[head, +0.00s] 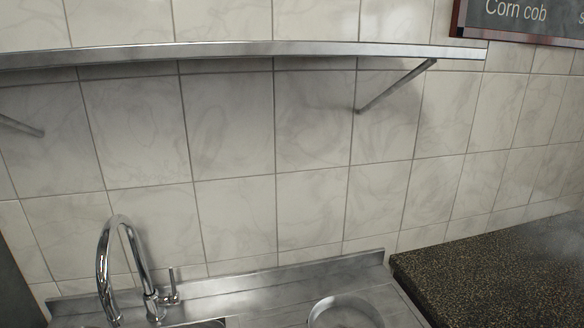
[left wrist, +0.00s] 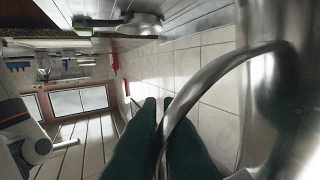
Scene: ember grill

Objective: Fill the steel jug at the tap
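The steel tap (head: 122,262), with a tall curved spout and a small side lever, stands at the lower left of the head view. In the left wrist view, a large polished steel body, which looks like the jug (left wrist: 292,105), fills the right side very close up. Its curved handle (left wrist: 215,75) runs down between the dark green fingers of my left gripper (left wrist: 161,105). The fingers are close together and look shut on the handle. The jug's mouth and inside are hidden. My right gripper shows in neither view.
A steel sink unit (head: 245,285) sits against the tiled wall, with a round steel rim (head: 345,312) on its right part, cut off below. A dark speckled counter (head: 490,270) lies to the right. A steel shelf (head: 240,50) crosses above; the wall between is clear.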

